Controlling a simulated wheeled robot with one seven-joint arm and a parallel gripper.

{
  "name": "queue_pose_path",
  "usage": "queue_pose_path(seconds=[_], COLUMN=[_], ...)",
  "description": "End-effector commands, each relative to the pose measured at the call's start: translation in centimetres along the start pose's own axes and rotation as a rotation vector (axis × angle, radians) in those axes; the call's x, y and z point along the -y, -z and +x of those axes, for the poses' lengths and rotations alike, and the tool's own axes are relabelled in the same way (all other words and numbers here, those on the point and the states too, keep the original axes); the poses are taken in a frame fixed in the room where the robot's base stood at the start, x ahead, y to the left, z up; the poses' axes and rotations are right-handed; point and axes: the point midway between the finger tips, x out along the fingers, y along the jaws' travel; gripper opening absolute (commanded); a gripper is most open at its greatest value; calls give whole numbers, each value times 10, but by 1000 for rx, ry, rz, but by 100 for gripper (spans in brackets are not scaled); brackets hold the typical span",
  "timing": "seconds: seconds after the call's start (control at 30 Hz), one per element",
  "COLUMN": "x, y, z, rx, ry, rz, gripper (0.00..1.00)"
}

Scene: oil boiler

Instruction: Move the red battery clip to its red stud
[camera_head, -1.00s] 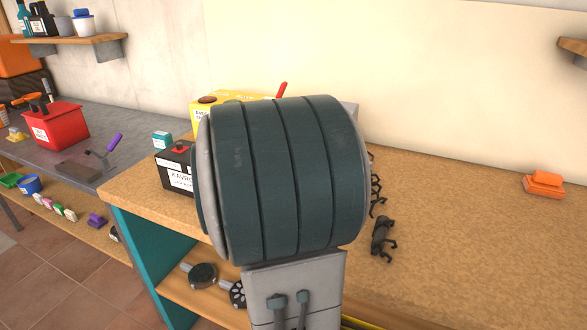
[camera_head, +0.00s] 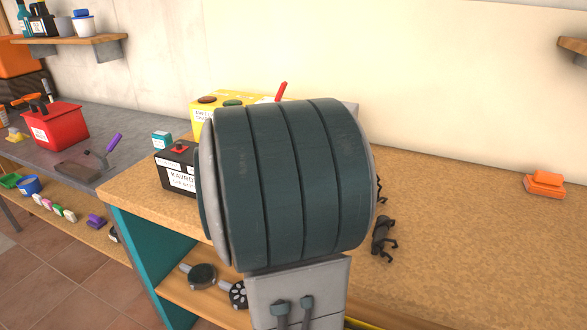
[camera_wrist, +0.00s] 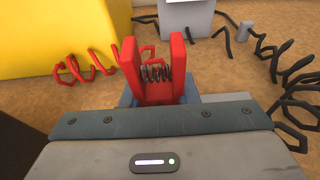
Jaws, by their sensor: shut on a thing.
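In the wrist view the red clip (camera_wrist: 131,66) stands upright between the jaws of my gripper (camera_wrist: 157,98), which is shut on it. Its two red arms point away, with a dark spring between them. A red coiled cable (camera_wrist: 85,67) lies to its left. In the head view the black battery (camera_head: 174,179) stands at the bench's left end, with a red part (camera_head: 179,149) on top that looks like the red stud. My arm covers the battery's right side and hides the gripper and the clip there.
A yellow box (camera_head: 215,98) stands behind the battery; it also shows in the wrist view (camera_wrist: 65,30). A grey box (camera_wrist: 190,15) and black coiled cable (camera_wrist: 290,75) are ahead and right. An orange object (camera_head: 545,183) lies far right. The bench's right half is mostly clear.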

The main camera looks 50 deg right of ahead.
Motion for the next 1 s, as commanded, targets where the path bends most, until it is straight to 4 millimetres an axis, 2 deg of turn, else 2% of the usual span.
queue_pose_path(seconds=[0.27, 1.0], x=[0, 0], y=[1, 20], z=[0, 6], rx=[1, 1], ry=[0, -1], rz=[0, 0], gripper=[2, 2])
